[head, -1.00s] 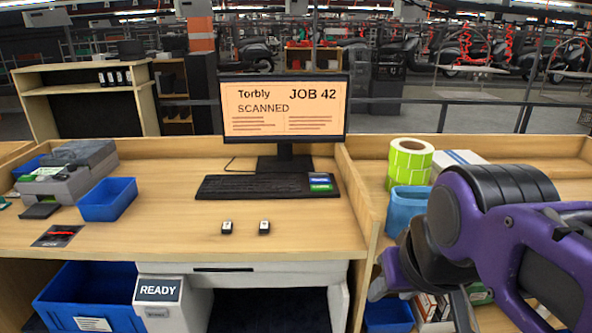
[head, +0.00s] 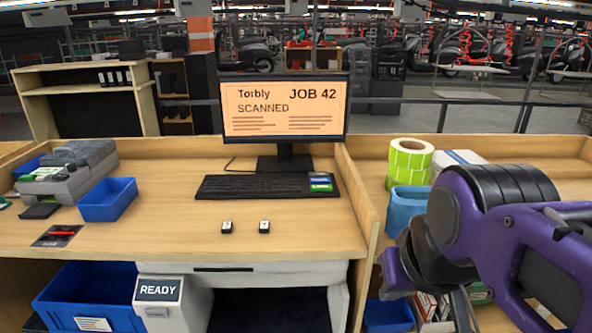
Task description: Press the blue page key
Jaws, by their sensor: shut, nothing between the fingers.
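The blue key (head: 319,179) is at the right end of the black keyboard (head: 255,187) on the desk, with a green key (head: 321,188) just in front of it. Their lettering is too small to read. A monitor behind the keyboard (head: 285,108) shows "Torbly", "JOB 42" and "SCANNED" on an orange screen. My purple and black arm fills the lower right, well apart from the keyboard. My gripper's fingers cannot be made out; they are hidden by the arm or outside the picture.
Two small dark items (head: 264,227) lie in front of the keyboard. A blue bin (head: 108,199) and a grey printer (head: 66,176) stand at the left. A raised wooden divider (head: 362,200) separates the desk from the right bench, where a green label roll (head: 410,163) stands.

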